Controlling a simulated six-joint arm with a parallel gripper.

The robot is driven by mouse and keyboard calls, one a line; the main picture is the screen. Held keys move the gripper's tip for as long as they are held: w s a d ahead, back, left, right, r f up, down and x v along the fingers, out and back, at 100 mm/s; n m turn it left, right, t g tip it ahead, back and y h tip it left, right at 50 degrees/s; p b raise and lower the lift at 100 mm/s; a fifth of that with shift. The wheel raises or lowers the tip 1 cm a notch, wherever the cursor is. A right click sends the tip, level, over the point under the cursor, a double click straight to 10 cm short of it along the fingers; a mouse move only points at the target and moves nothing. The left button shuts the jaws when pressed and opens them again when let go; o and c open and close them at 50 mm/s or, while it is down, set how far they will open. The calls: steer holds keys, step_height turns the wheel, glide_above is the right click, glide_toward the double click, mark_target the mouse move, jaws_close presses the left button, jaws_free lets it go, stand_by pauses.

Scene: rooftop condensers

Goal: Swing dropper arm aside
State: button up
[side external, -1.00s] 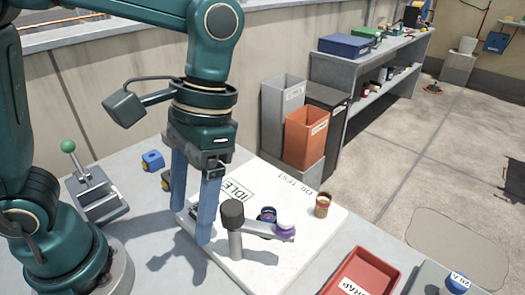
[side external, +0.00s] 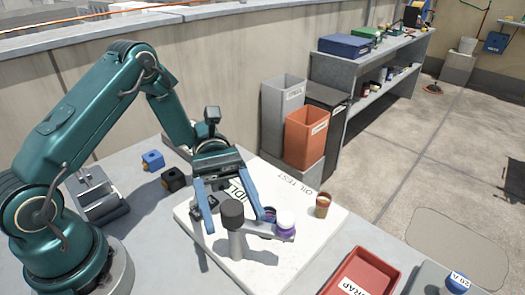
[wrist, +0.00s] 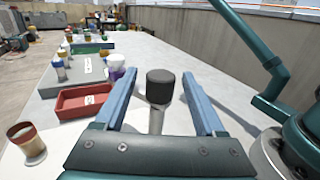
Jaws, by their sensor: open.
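The dropper arm (side external: 258,227) is a grey horizontal bar on a grey post with a black cap (side external: 232,210). Its far end carries a white and purple dropper (side external: 285,223), pointing right in the side view. My gripper (side external: 236,222) is open, with a blue finger on either side of the post. In the wrist view, the black cap (wrist: 160,86) and grey post (wrist: 156,119) show between the fingertips (wrist: 159,73), with gaps at both sides. The dropper (wrist: 117,65) shows beyond the left finger. A dark blue round piece (side external: 268,213) is partly hidden behind the bar.
A white board (side external: 290,258) marked OIL TEST lies underneath, its IDLE label partly covered by my gripper. An amber cup (side external: 322,205) stands at its right. A red tray (side external: 360,268) is in front. Blue (side external: 152,160) and black (side external: 172,180) blocks sit behind left.

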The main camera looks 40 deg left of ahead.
mark_target(234, 222)
steer(key=shift+x, duration=1.8)
jaws_close()
steer(key=shift+s+a, duration=0.1)
